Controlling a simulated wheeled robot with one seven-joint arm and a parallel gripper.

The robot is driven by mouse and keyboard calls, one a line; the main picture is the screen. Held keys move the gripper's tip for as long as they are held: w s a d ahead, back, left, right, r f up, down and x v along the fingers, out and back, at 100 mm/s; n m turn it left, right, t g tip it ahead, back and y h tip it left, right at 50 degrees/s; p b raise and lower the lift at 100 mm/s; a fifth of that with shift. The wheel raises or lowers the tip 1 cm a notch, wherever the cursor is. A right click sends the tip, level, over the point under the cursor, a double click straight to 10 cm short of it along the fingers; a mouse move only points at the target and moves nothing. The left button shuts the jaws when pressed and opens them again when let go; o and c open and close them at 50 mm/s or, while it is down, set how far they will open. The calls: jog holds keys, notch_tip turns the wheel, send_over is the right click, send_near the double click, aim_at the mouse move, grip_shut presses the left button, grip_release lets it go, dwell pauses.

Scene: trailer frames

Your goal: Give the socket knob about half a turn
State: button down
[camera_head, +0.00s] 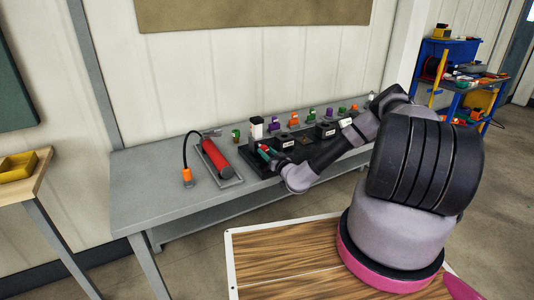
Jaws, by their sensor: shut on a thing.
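My gripper (266,153) is low over the left end of a black board on the grey workbench, reaching in from the right. Its fingers are small in the picture, with red and green showing at them. It is shut on what appears to be the socket knob, which is mostly hidden by the fingers and wrist. I cannot tell the knob's turn angle. Black blocks with pale labels (287,142) stand on the board just right of the gripper.
A white-topped black block (256,128) stands just behind the gripper. A red cylinder (215,158) on a grey plate lies left, with a black hose to an orange-ended piece (187,177). Several coloured pieces line the back. The bench's left end (145,190) is clear.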

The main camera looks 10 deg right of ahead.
jog(key=shift+f+m, duration=0.1)
jog(key=shift+m, duration=0.4)
jog(key=shift+c, duration=1.9)
grip_release()
jog(key=v, duration=1.1)
jog(key=shift+w, duration=0.1)
